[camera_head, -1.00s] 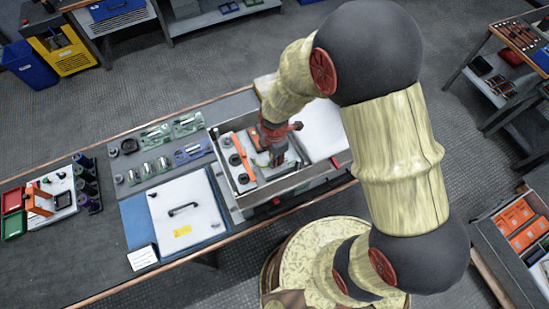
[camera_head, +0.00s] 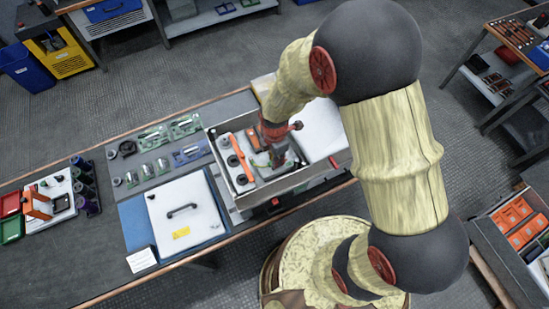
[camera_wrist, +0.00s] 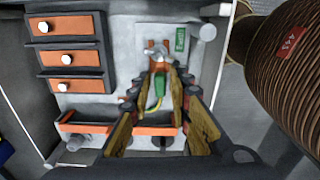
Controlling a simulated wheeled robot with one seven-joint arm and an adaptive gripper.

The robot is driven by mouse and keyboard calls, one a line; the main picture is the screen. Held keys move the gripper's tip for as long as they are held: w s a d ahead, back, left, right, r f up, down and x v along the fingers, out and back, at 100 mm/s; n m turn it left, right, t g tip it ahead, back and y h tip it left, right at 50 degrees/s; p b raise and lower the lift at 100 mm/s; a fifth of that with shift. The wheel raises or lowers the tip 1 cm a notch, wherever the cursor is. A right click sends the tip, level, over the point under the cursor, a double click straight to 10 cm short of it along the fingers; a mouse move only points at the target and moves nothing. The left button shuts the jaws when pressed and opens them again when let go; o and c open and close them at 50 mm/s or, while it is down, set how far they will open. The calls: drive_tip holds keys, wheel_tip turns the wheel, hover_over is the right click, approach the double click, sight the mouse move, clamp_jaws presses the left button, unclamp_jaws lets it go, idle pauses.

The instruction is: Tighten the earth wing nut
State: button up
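The earth wing nut (camera_wrist: 152,58) looks like a small silvery piece on an orange bar near the top middle of the wrist view. A green label (camera_wrist: 182,40) is beside it, and a green-yellow wire (camera_wrist: 159,88) runs below it. My gripper (camera_wrist: 163,74) has its two fingers apart, with the wire visible between them. Its fingertips appear just below the wing nut in the picture; I cannot tell whether they touch it. In the head view my gripper (camera_head: 279,158) reaches down into the open grey enclosure (camera_head: 228,181), where the nut is too small to make out.
Orange blocks with white knobs (camera_wrist: 68,57) fill the enclosure's left side in the wrist view. An orange bar (camera_wrist: 120,128) crosses below. In the head view, a white lid panel (camera_head: 186,212) lies left of the enclosure. Small parts (camera_head: 162,165) lie on a grey mat behind it.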

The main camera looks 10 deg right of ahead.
drive_tip(key=shift+o, duration=1.2)
wheel_tip(320, 180, up, 12)
drive_tip(key=s+d+r+m+t+b, duration=0.2)
drive_tip(key=s+d+r+m+b, duration=0.2)
drive_tip(key=m+b, duration=0.4)
drive_tip(key=s+d+r+m+t+b, duration=0.3)
drive_tip(key=s+d+m+b, duration=0.4)
drive_tip(key=m, duration=0.7)
drive_tip(key=shift+s+r+t+b, duration=0.3)
drive_tip(key=shift+s+r+b, duration=0.15)
drive_tip(key=shift+s, duration=0.3)
